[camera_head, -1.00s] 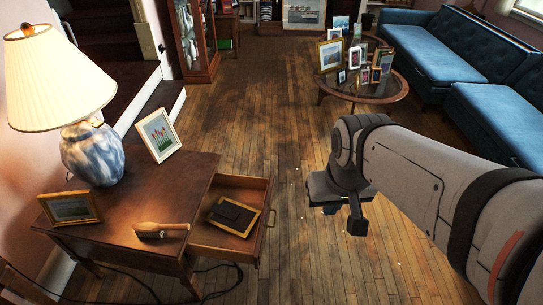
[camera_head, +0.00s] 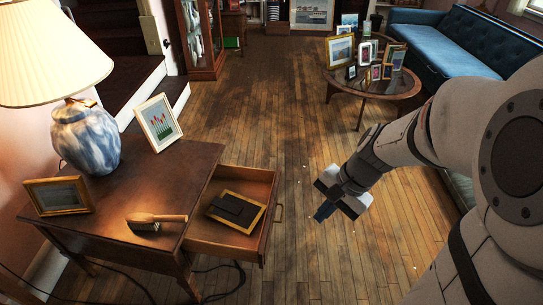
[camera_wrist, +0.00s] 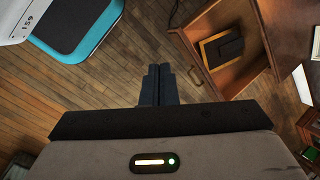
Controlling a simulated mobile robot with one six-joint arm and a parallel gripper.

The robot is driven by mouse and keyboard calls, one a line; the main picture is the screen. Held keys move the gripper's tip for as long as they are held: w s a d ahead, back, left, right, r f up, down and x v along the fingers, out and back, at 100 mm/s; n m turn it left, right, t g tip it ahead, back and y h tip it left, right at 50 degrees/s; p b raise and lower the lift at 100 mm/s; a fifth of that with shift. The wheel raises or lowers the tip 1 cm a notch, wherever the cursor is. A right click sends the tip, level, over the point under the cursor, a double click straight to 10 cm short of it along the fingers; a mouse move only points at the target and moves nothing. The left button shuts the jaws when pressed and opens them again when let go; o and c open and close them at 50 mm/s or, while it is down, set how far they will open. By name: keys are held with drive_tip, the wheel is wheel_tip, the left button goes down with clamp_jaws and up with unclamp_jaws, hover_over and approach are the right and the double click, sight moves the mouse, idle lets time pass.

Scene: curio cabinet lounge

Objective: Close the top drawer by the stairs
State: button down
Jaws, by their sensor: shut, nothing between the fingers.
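The top drawer (camera_head: 262,190) of the wooden side table (camera_head: 90,222) by the stairs is pulled open toward the right. A picture frame (camera_head: 236,211) lies face down inside it. The drawer's handle (camera_head: 279,213) is on its front, facing my gripper. My gripper (camera_head: 322,212) is shut and empty, over the floor to the right of the drawer front and apart from it. In the wrist view, the shut fingers (camera_wrist: 158,86) show at the centre, and the open drawer (camera_wrist: 243,76) is at the upper right.
A lamp (camera_head: 85,135), two standing picture frames and a brush (camera_head: 156,220) are on the table. Stairs (camera_head: 120,80) are behind it. A round table (camera_head: 374,84) with several frames and a blue sofa (camera_head: 455,50) stand farther back. The floor between is clear.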

drive_tip(key=w+f+m+y+b, duration=0.1)
drive_tip(key=w+f+m+b, duration=0.25)
drive_tip(key=f, duration=0.45)
drive_tip(key=w+f+m+t+y+b, duration=0.15)
drive_tip(key=f+m+b, duration=0.25)
drive_tip(key=f, duration=0.4)
drive_tip(key=w+f+m+y+b, duration=0.2)
drive_tip(key=w+f+m+b, duration=0.2)
drive_tip(key=f, duration=0.4)
drive_tip(key=a+r+b+x, duration=0.1)
drive_tip(key=b+x, duration=0.4)
drive_tip(key=x, duration=0.8)
drive_tip(key=shift+a+r, duration=0.3)
drive_tip(key=shift+r, duration=0.1)
drive_tip(key=shift+w, duration=0.1)
